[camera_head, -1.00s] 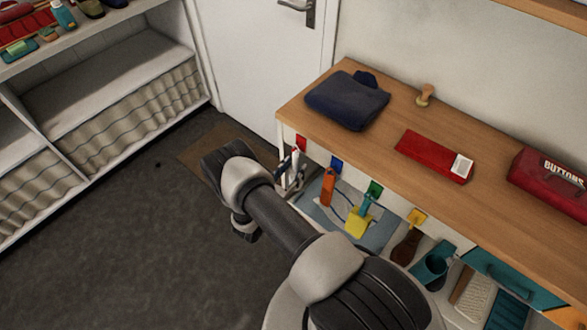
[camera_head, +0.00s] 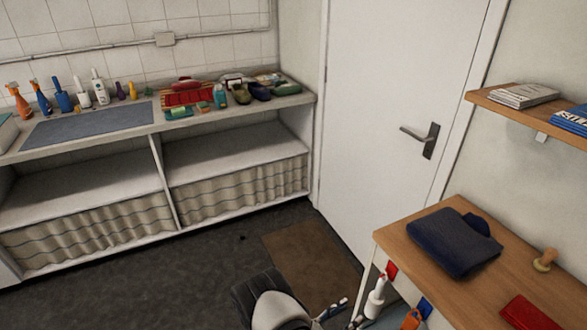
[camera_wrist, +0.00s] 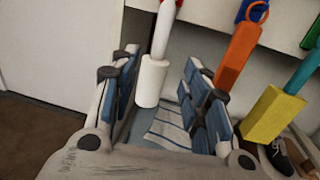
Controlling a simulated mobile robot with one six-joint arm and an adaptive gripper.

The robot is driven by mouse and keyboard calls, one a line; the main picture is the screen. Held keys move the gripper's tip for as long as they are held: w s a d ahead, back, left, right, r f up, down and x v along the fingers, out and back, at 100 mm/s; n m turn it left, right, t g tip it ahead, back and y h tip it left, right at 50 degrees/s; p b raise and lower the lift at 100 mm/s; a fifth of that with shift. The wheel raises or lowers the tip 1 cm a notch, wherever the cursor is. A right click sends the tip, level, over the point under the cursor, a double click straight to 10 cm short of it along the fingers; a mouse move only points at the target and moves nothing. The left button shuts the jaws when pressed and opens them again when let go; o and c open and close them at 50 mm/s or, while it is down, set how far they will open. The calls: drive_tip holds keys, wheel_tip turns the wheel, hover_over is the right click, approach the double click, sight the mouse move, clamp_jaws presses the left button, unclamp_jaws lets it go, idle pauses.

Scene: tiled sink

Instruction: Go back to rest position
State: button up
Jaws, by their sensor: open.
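My gripper (camera_wrist: 160,60) is open in the wrist view, its blue-padded fingers apart. A white roller-like tool (camera_wrist: 152,82) hangs beyond and between the fingertips; I cannot tell whether they touch it. No object is seen clamped. In the head view, only part of my arm shows at the bottom edge, and the white tool (camera_head: 375,300) hangs to its right, below the wooden table's corner.
An orange tool (camera_wrist: 238,55) and a yellow tool (camera_wrist: 272,115) hang right of the gripper. The wooden table (camera_head: 400,238) holds a folded navy cloth (camera_head: 453,243). A white door (camera_head: 385,110) stands behind. Dark floor (camera_head: 200,290) is open before the shelves (camera_head: 85,190).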

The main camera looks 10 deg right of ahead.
drive_tip(key=s+d+r+m+g+y, duration=0.25)
drive_tip(key=r+m+g, duration=0.35)
drive_tip(key=r, duration=0.7)
drive_tip(key=s+d+r+m+g+y, duration=0.1)
drive_tip(key=s+r+m+g+y, duration=0.15)
drive_tip(key=r+m+g, duration=0.75)
drive_tip(key=s+a+r+m+t+y, duration=0.3)
drive_tip(key=s+a+r+t+y, duration=0.1)
drive_tip(key=s+r, duration=0.4)
drive_tip(key=s+a+r+m+t+y, duration=0.4)
drive_tip(key=s+a+r+t+y, duration=0.1)
drive_tip(key=s+r+t+y, duration=0.2)
wheel_tip(320, 180, up, 3)
drive_tip(key=shift+s+a+f+t, duration=0.1)
drive_tip(key=shift+s+a+t, duration=0.2)
drive_tip(key=shift+s+t, duration=0.5)
